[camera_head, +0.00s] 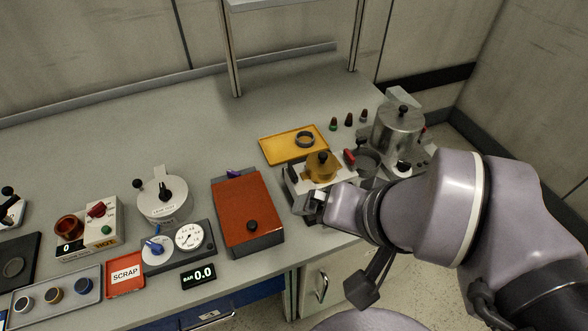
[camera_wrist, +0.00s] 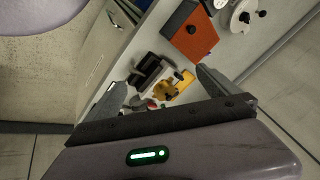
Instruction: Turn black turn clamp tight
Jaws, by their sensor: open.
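A brass-yellow pump part (camera_head: 322,167) with a dark knob on top sits on a small light fixture near the table's front edge. It also shows in the wrist view (camera_wrist: 170,89), between my fingers. Dark fittings stand beside it, among them a black block (camera_wrist: 145,69) in the wrist view. I cannot tell for certain which dark part is the black turn clamp, or how far it is turned. My gripper (camera_wrist: 158,78) is open, with its fingers spread on either side of the fixture and apart from it. In the head view my gripper (camera_head: 314,207) hides the fixture's front.
A yellow tray (camera_head: 270,150) holding a dark ring lies behind the fixture. A steel pot (camera_head: 398,128) stands to the right. An orange-topped box (camera_head: 246,205) stands close on the left. A pressure gauge (camera_head: 189,237) and a "BAR 0.0" display (camera_head: 198,276) are further left.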

